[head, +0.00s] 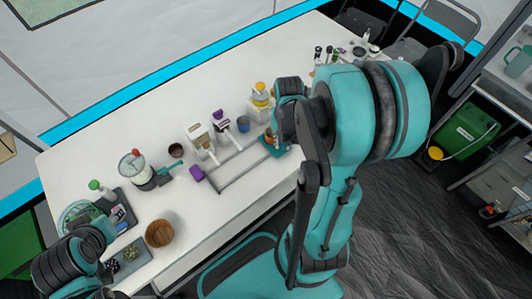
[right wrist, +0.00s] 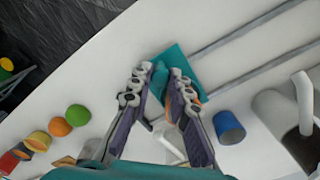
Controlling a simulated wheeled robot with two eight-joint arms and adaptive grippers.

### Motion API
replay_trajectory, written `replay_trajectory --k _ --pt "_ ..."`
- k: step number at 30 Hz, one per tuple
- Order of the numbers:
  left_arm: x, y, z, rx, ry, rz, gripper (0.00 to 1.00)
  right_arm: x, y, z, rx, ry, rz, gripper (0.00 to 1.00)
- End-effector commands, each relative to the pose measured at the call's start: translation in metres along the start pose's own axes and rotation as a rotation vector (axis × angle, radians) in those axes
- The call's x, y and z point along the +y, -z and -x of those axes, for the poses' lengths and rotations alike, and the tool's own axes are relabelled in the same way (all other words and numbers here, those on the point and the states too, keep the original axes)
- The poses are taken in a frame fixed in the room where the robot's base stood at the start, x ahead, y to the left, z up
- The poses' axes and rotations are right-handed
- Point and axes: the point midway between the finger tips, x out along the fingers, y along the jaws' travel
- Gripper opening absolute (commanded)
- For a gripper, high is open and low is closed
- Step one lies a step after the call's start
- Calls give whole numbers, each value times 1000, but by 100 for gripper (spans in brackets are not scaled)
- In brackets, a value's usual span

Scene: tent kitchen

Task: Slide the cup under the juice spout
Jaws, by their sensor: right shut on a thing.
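In the head view my right gripper (head: 277,139) is low over the right end of a pair of grey rails on the white table. In the right wrist view its fingers (right wrist: 160,85) are shut around part of a teal piece (right wrist: 177,58) at the rail end. An orange thing, perhaps a cup (right wrist: 193,92), shows beside the right finger and is mostly hidden. My left gripper (head: 100,240) is low left, fingers indistinct.
White dispensers (head: 200,136) stand behind the rails. A blender-like jar (head: 135,168), a wooden bowl (head: 160,233) and a dark tray (head: 121,222) are left. Table front is clear near the rails.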

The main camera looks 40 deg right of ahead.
Motion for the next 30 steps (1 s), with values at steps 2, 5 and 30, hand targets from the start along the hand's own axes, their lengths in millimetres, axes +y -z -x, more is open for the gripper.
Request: replay_trajectory --k 2,5,30 --pt "0 -1 -1 0 0 0 40 11 10 -1 0 -1 -5 0" --pt "0 -2 -2 0 0 0 40 20 20 -1 0 -1 -4 0" --pt "0 -2 -3 0 0 0 40 34 34 0 3 -3 -1 39"
